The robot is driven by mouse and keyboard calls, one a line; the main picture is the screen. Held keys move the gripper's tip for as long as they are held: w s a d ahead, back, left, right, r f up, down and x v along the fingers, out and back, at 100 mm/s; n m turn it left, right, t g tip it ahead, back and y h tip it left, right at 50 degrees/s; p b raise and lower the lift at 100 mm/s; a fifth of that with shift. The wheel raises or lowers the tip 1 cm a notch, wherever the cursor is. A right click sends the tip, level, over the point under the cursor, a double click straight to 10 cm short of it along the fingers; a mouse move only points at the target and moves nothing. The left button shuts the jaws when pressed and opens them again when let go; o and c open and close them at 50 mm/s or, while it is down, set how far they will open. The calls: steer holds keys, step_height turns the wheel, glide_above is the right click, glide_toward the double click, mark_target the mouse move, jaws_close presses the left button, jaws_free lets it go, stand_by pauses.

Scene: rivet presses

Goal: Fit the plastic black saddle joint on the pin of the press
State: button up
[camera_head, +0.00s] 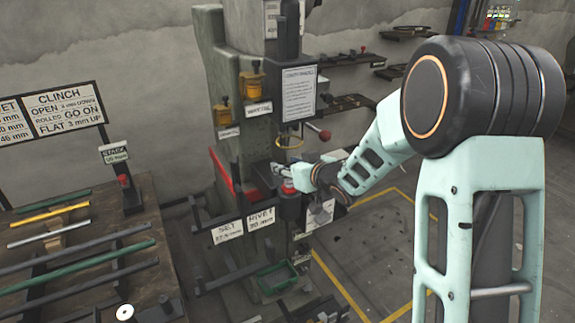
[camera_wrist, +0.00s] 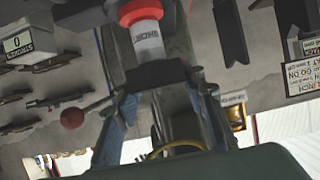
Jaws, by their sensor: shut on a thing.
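My gripper (camera_head: 280,172) is at the work area of the grey-green press (camera_head: 222,60), close to a red-and-white cylinder (camera_head: 289,187). In the wrist view my gripper (camera_wrist: 165,92) has its two fingers closed in on a dark piece (camera_wrist: 160,76), which appears to be the black saddle joint. Its outline blends into the dark press parts behind it. The red-and-white cylinder (camera_wrist: 146,32) stands just beyond the fingertips in the wrist view. I cannot make out the press pin, or whether the joint touches it.
A red-knobbed lever (camera_head: 318,133) sticks out beside the press, and a yellow ring (camera_head: 290,142) hangs above my gripper. A bench (camera_head: 110,235) with coloured bars stands at left. Wall shelves (camera_head: 352,58) are behind. Floor with yellow lines (camera_head: 345,285) is open at lower right.

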steer(key=o, duration=1.1)
steer(key=v, duration=1.2)
steer(key=shift+d+f, duration=0.1)
